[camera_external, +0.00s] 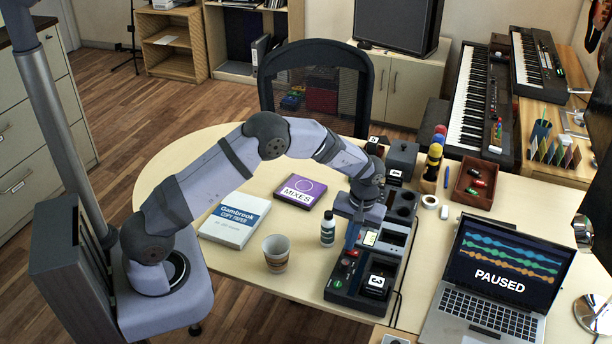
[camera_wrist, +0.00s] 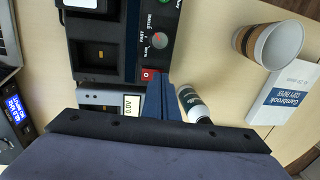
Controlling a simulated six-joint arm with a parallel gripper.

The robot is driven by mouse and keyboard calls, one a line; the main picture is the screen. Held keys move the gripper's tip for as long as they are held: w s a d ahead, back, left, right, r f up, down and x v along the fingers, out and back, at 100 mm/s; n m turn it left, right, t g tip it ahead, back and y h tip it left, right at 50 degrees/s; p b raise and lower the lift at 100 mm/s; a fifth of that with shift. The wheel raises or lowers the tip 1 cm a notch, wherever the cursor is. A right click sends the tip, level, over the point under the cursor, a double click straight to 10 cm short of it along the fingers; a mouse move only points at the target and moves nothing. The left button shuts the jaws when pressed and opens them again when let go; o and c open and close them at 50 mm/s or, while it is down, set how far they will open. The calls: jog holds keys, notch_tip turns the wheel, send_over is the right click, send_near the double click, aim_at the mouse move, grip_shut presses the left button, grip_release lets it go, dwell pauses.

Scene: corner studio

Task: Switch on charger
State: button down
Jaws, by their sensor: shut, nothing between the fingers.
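The charger (camera_external: 342,294) is a dark unit at the near end of a row of black devices on the table, with a black block marked 3 (camera_external: 376,283) on it. In the wrist view its panel (camera_wrist: 130,60) shows a round dial (camera_wrist: 159,41) lettered FAST and STORE, and a red switch (camera_wrist: 149,74) marked 0. My gripper (camera_external: 350,246) points down over the charger's far edge; its blue fingers are together and empty. In the wrist view the fingertips (camera_wrist: 158,82) are right beside the red switch; I cannot tell whether they touch it.
A small bottle (camera_external: 328,229) stands just left of my gripper. A paper cup (camera_external: 276,253), a paper pack (camera_external: 235,220) and a purple box (camera_external: 300,190) are farther left. A laptop (camera_external: 490,283) reading PAUSED is at right.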

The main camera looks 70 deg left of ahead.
jog(key=shift+f, duration=0.3)
jog(key=shift+s+f, duration=0.1)
jog(key=shift+a+f+b, duration=0.1)
jog(key=shift+f+b, duration=0.1)
jog(key=shift+b, duration=0.1)
jog(key=shift+s+r, duration=0.1)
jog(key=shift+w+d+r, duration=0.1)
jog(key=shift+w+d, duration=0.5)
jog(key=shift+w, duration=0.1)
jog(key=shift+r, duration=0.15)
